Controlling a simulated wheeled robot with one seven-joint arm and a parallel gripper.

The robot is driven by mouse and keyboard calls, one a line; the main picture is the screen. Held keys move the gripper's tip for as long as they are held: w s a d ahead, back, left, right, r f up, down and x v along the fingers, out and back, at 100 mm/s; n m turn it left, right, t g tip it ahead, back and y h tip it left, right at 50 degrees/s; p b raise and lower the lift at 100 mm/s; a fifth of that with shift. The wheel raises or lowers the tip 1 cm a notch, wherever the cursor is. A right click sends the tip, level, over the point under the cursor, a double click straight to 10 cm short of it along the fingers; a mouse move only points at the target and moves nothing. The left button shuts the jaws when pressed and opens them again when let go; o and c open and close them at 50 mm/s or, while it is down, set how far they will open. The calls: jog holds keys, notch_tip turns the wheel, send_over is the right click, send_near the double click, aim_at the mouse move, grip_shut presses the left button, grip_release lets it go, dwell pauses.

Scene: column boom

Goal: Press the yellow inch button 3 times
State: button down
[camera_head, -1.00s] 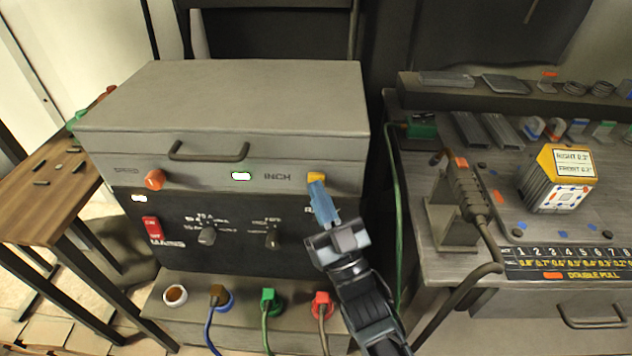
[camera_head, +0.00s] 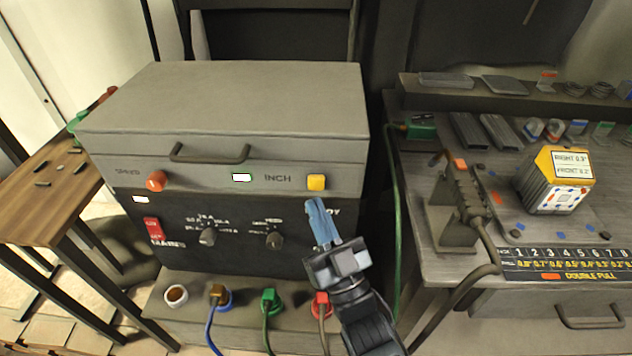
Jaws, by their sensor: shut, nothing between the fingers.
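My gripper (camera_head: 315,203) has blue fingers, closed together and empty. The fingertips are in front of the dark lower panel, a little below the yellow button in the picture, with a visible gap between them and the button. The fingers hide part of the panel's lettering.
Dial knobs (camera_head: 274,240) and a red switch (camera_head: 152,229) are on the dark panel. Coloured plugs with cables (camera_head: 269,300) stand below. A workbench (camera_head: 420,250) is on the right.

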jog(key=shift+s, duration=1.6)
jog(key=s+d+f+m+g+h, duration=0.1)
jog(key=s+d+f+m+h, duration=0.2)
jog(key=s+d, duration=0.45)
jog(key=s+d+f+g+h, duration=0.1)
jog(key=s+d+f+h, duration=0.1)
jog(key=s+d+h, duration=0.5)
jog(key=s+d+r+m+g+h, duration=0.1)
jog(key=s+d+r+g, duration=0.1)
jog(key=s, duration=0.8)
jog(key=s+d+r+m+g+h, duration=0.1)
jog(key=s+d+r, duration=0.4)
jog(key=s, duration=0.5)
jog(key=shift+s+d+r+m+g, duration=0.3)
jog(key=shift+m+g, duration=0.2)
jog(key=shift+g, duration=0.6)
